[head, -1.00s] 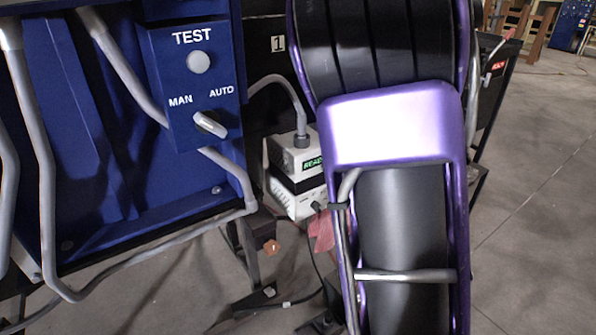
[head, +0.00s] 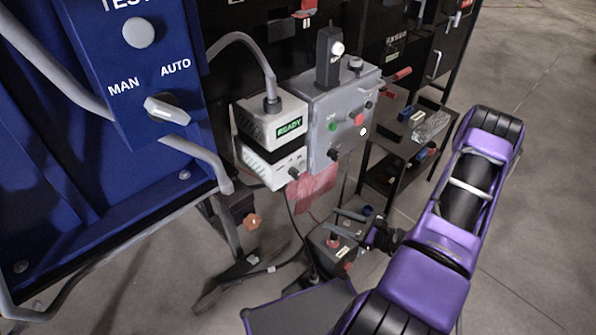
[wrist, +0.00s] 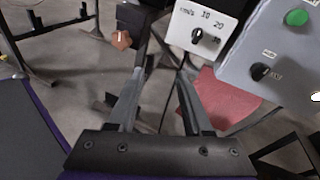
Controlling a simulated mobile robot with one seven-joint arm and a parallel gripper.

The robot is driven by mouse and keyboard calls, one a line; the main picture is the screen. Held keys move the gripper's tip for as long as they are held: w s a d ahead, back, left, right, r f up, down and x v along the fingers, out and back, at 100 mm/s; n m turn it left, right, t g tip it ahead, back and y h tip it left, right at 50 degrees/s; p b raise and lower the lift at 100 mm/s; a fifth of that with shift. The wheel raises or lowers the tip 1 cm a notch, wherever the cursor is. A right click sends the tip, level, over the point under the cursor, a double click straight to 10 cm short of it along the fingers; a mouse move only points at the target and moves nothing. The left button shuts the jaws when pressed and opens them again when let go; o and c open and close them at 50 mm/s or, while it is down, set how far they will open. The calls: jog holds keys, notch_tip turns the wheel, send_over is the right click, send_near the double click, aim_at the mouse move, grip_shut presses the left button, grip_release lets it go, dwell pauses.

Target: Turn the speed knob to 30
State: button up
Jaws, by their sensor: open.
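The speed knob is a small black knob (wrist: 197,36) on a white panel marked "m/s", 10 and 20 in the wrist view. In the head view it is a dark knob (head: 293,174) low on the front of the white box (head: 257,168), below the READY display. I cannot tell its exact setting. My gripper (head: 336,222) is open and empty, below and right of this box in the head view. In the wrist view its two fingers (wrist: 161,76) are apart, the knob lies beyond them to the upper right, and nothing touches it.
A grey control box (head: 338,125) with buttons and its own black knob (wrist: 260,71) stands right of the white box. A red cloth (head: 312,190) hangs below. A blue panel (head: 95,170) with a MAN/AUTO switch is at left. A stand with an orange knob (head: 252,220) is near.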

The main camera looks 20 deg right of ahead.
jog(key=w+d+r+m+t+h, duration=0.1)
jog(key=w+d+m+t+h, duration=0.15)
jog(key=m+t, duration=0.2)
send_near(298, 175)
jog(key=shift+g, duration=0.45)
jog(key=x, duration=0.8)
jog(key=shift+w+r+p, duration=0.2)
jog(key=shift+w+p, duration=0.1)
jog(key=shift+w, duration=0.05)
grip_shut()
